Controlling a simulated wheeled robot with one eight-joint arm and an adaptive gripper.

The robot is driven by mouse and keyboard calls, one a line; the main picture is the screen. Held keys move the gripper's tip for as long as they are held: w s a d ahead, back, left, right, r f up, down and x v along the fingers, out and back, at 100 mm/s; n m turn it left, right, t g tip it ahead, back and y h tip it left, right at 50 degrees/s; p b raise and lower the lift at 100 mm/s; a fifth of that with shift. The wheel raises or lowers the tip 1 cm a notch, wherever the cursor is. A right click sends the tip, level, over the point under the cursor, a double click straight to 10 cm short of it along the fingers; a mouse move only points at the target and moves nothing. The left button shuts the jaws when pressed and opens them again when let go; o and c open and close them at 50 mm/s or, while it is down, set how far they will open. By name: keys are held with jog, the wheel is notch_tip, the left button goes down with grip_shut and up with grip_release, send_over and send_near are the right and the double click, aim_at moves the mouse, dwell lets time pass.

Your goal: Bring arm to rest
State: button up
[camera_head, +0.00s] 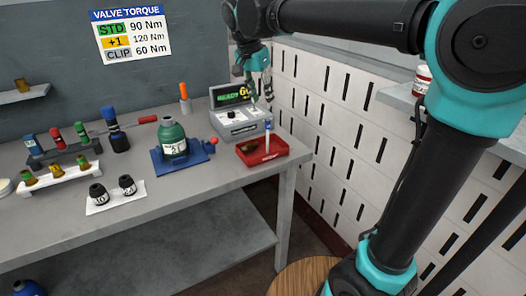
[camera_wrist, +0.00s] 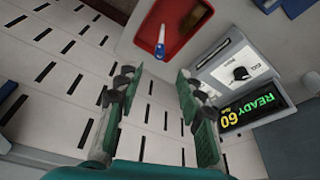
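My arm (camera_head: 345,22) reaches across the top of the head view, and my gripper (camera_head: 258,90) hangs over the right end of the workbench, close to the grey tester with the green display (camera_head: 232,97). In the wrist view my gripper (camera_wrist: 155,85) has its two green fingers spread apart, with nothing between them. The tester's display (camera_wrist: 255,110) reads READY 60. A red tray (camera_head: 275,156) lies in front of the tester, and a blue-and-white stick-like item (camera_head: 267,138) stands in it. The same item shows in the wrist view (camera_wrist: 160,42).
Racks of coloured valves (camera_head: 58,178) and black sockets (camera_head: 97,193) stand at the left of the bench (camera_head: 190,205). The slotted white wall (camera_head: 340,130) is close on the right. A shelf (camera_head: 400,98) juts out there.

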jog(key=s+d+f+n+y, duration=0.1)
jog(key=s+d+f+n, duration=0.1)
jog(key=d+f, duration=0.7)
jog(key=s+d+f+n, duration=0.2)
jog(key=s+d+f, duration=0.1)
jog(key=d+f, duration=0.55)
jog(key=s+d+f+n, duration=0.1)
jog(key=s+d+f, duration=0.3)
jog(key=s+f, duration=0.1)
jog(key=s+d+f+n+t, duration=0.1)
jog(key=s+d+f, duration=0.3)
jog(key=s+f, duration=0.2)
notch_tip(320, 180, down, 2)
jog(key=shift+s+n+y, duration=0.2)
jog(key=shift+n+y, duration=0.2)
